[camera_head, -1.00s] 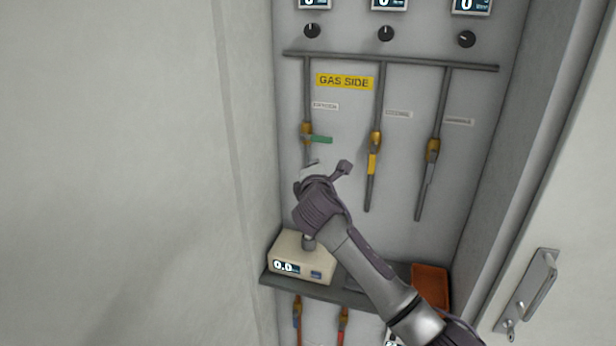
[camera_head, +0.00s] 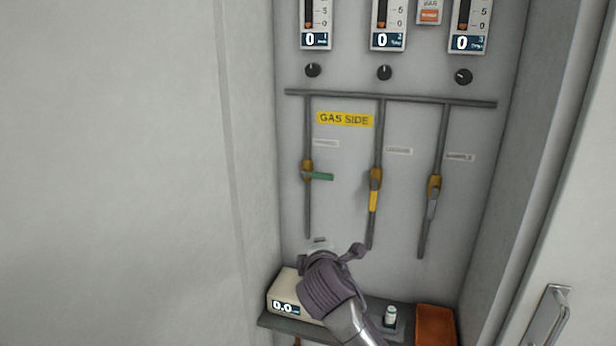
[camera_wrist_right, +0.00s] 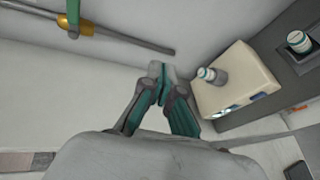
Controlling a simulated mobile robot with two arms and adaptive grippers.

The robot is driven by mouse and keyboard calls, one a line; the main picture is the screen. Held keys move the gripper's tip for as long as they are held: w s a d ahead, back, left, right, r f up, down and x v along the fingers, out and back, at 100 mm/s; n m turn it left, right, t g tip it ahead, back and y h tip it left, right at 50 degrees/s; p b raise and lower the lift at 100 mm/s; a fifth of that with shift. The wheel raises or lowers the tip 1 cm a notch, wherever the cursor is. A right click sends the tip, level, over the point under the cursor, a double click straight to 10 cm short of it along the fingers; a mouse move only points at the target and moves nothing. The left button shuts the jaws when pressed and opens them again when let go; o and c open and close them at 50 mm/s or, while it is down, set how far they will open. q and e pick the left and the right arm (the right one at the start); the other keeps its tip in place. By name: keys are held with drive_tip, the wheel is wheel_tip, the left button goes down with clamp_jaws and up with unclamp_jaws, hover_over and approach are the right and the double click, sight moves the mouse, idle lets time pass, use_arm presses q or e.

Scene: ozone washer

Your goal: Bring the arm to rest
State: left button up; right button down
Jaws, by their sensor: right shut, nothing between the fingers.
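My right arm reaches in from the lower right in the head view. Its gripper (camera_head: 320,243) is in front of the back wall, just below the lower end of the left pipe and above the beige meter (camera_head: 283,288). In the right wrist view the teal-padded fingers (camera_wrist_right: 160,72) are shut together with nothing between them. They are apart from the meter (camera_wrist_right: 240,80), which stands to their right with a white-capped vial (camera_wrist_right: 212,75) on top. My left gripper is not in view.
A valve with a green handle (camera_head: 321,177), one with a yellow handle (camera_head: 373,201) and one with a grey handle (camera_head: 432,207) hang on the wall. The shelf also holds a small vial (camera_head: 390,316) and an orange-brown tray (camera_head: 435,322). A cabinet door handle (camera_head: 548,318) is at right.

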drive_tip(key=s+d+f+m+g, duration=0.3)
drive_tip(key=s+d+f+m, duration=0.15)
drive_tip(key=s+f, duration=0.45)
drive_tip(key=s+d+f+m+g, duration=0.2)
drive_tip(key=s+d+f+m, duration=0.25)
drive_tip(key=s+f, duration=0.5)
drive_tip(key=s+d+f+m+g, duration=0.2)
drive_tip(key=s+d+m, duration=0.1)
drive_tip(key=s, duration=0.5)
drive_tip(key=s+d+f+m+g, duration=0.2)
drive_tip(key=s+d+m, duration=0.1)
drive_tip(key=s, duration=0.5)
drive_tip(key=s+d+f+m+g, duration=0.2)
drive_tip(key=s+d, duration=0.1)
drive_tip(key=s, duration=0.6)
wheel_tip(320, 180, down, 30)
drive_tip(key=s+g+b, duration=0.1)
drive_tip(key=b, duration=0.2)
drive_tip(key=s+d+f+g+b, duration=0.1)
drive_tip(key=s+d+f+b, duration=0.1)
drive_tip(key=s+f, duration=1.4)
wheel_tip(320, 180, down, 2)
drive_tip(key=shift+s+d+b, duration=0.3)
drive_tip(key=shift+d+b, duration=0.05)
